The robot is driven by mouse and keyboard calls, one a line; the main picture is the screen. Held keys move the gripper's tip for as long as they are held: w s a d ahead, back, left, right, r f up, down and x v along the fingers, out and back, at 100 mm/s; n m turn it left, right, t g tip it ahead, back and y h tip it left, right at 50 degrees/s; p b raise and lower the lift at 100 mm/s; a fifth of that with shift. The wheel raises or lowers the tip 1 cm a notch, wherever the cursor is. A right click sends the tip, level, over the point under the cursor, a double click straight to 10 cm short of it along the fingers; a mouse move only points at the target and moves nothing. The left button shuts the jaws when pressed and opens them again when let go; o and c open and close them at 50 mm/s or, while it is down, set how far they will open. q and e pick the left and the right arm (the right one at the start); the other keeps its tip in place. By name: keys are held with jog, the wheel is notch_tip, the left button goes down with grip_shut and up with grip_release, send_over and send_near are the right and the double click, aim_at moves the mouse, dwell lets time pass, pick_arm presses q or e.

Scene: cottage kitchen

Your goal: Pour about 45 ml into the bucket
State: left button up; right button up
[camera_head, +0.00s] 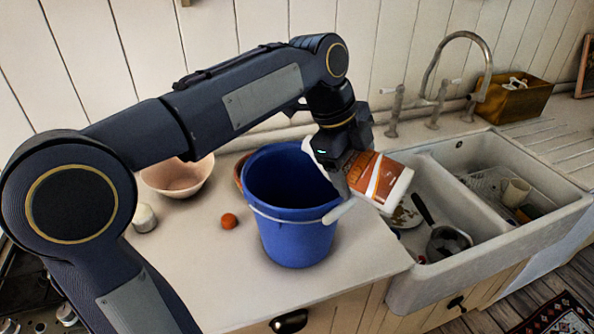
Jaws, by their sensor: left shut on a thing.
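A blue bucket (295,236) with a white handle stands upright on the counter in the middle of the head view. My left gripper (350,176) is just right of the bucket, over its right rim. It is shut on an orange and white container (379,184). The container is tilted, with its white end pointing right and down toward the sink side. I cannot tell whether anything is coming out of it. The fingertips are partly hidden by the gripper body and the container. The inside bottom of the bucket is hidden. My right gripper is not in view.
A double white sink (540,212) with dishes lies to the right, with a tap (489,62) behind it. A pale bowl (178,177), a small white jar (144,217) and an orange ball-like fruit (229,221) are left of the bucket. A wooden box (514,101) stands behind the sink. The front counter is clear.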

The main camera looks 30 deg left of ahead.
pick_arm(q)
jog(key=shift+f+h+b, duration=0.4)
jog(key=shift+h+b, duration=0.1)
jog(key=shift+b, duration=0.05)
jog(key=shift+a+r+h+b, duration=0.1)
jog(key=shift+a+h+b, duration=0.15)
jog(key=shift+h, duration=0.35)
dwell(1.4)
jog(key=shift+d, duration=0.1)
jog(key=r+y+p, duration=0.1)
jog(key=y+p, duration=0.1)
jog(key=p, duration=0.1)
jog(key=shift+d+r+y, duration=0.3)
jog(key=shift+r+y, duration=0.1)
jog(key=shift+f+b, duration=0.45)
jog(key=shift+b, duration=0.05)
jog(key=shift+a, duration=0.2)
jog(key=shift+y, duration=0.4)
